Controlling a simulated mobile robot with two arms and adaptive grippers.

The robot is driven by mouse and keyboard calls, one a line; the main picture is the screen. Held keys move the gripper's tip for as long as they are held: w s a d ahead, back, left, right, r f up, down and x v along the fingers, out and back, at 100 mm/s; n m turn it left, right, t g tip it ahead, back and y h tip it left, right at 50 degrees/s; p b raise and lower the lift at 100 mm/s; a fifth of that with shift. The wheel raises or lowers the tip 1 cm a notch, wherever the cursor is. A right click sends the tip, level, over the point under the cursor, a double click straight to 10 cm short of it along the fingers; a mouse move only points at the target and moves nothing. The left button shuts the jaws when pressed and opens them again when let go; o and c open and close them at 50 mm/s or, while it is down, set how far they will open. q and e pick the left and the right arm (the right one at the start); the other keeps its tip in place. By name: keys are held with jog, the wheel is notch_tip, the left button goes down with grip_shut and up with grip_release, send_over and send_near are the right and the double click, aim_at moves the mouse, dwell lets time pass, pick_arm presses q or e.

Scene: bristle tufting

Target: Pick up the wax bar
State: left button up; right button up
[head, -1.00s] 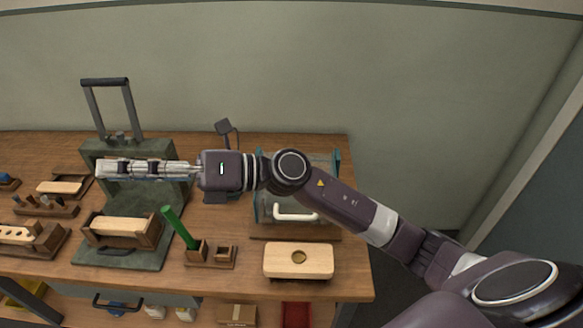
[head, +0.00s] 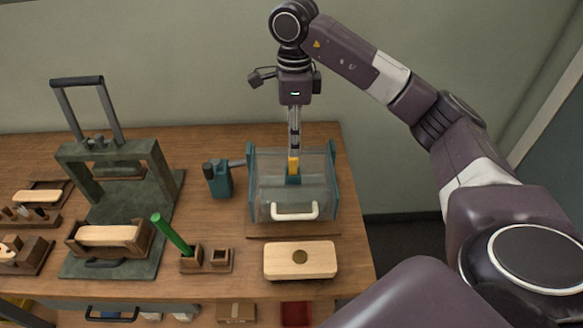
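A green bar (head: 172,234), which I take for the wax bar, leans to the left out of the left wooden holder (head: 190,261) on the bench. My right gripper (head: 293,153) points straight down at the clear-walled box with teal ends, to the right of and behind the green bar and well apart from it. A small yellow piece (head: 293,166) shows at its fingertips. I cannot tell whether the fingers are shut on this piece or only in front of it. My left gripper is out of view.
The clear box (head: 265,207) has a white handle in front. A pale wooden block (head: 318,261) with a round dark spot lies before it. A green press (head: 72,155) stands left, and a teal tool (head: 217,180) stands between.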

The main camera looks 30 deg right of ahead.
aim_at(293, 158)
jog(key=shift+f, duration=0.85)
jog(key=shift+f+p, duration=0.4)
jog(key=shift+p, duration=0.1)
notch_tip(293, 158, down, 3)
jog(key=shift+f+p, duration=0.2)
jog(key=shift+p, duration=0.55)
jog(key=shift+f, duration=0.45)
jog(key=shift+a, duration=0.1)
grip_shut()
